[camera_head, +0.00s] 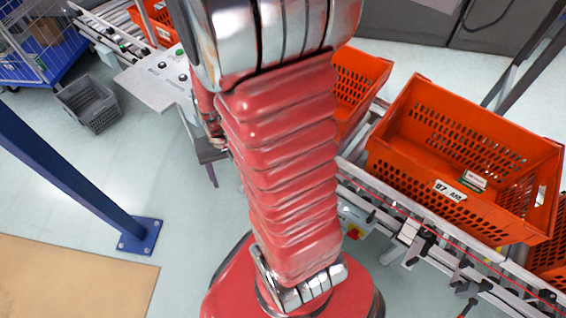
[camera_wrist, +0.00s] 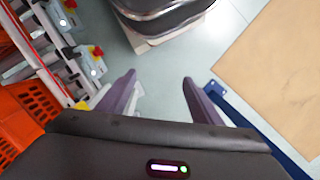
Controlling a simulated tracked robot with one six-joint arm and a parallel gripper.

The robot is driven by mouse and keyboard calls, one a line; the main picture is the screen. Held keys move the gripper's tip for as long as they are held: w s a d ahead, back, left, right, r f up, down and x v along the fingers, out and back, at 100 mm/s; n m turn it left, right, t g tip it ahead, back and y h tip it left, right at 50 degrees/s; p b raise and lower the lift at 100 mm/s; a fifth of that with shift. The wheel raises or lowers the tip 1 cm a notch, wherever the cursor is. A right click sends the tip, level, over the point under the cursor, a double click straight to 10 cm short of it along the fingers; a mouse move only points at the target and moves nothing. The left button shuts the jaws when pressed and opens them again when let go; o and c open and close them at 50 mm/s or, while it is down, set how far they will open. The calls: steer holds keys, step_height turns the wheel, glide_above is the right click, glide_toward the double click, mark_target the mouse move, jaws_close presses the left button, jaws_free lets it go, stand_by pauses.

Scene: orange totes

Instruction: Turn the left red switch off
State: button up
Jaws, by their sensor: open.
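Two small red switches show in the wrist view, each on a grey box beside the conveyor rail: one at the top left edge (camera_wrist: 70,4), the other lower and nearer my gripper (camera_wrist: 98,51). I cannot tell which is the left one, and their on or off positions are too small to read. My gripper (camera_wrist: 159,77) is open and empty, its two dark purple fingers spread over bare floor. The switches lie to the left of the fingers, apart from them. In the head view my red arm fills the middle and my fingers are not visible.
A conveyor (camera_head: 408,236) carries an orange tote (camera_head: 500,133) on the right, with a small item inside. A blue post (camera_head: 66,178) stands left, near a tan floor panel (camera_head: 75,277). A grey crate (camera_head: 88,103) lies on the floor. Open floor lies between post and arm.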

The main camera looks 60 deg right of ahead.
steer(key=s+d+f+m, duration=0.3)
steer(key=s+f, duration=0.1)
steer(key=f, duration=0.6)
steer(key=s+d+f+m, duration=0.3)
steer(key=s+f, duration=0.1)
steer(key=f, duration=0.6)
steer(key=s+d+f+m, duration=0.3)
steer(key=f, duration=0.7)
steer(key=s+d+f+m+h, duration=0.1)
steer(key=d+f+m+h, duration=0.1)
steer(key=d+h, duration=0.3)
steer(key=d+f, duration=0.1)
steer(key=d, duration=0.3)
steer(key=shift+m, duration=0.4)
steer(key=shift+f, duration=0.15)
steer(key=x, duration=1.3)
steer(key=shift+d+f, duration=0.2)
steer(key=shift+f, duration=0.05)
steer(key=shift+w, duration=0.1)
steer(key=shift+c, duration=0.2)
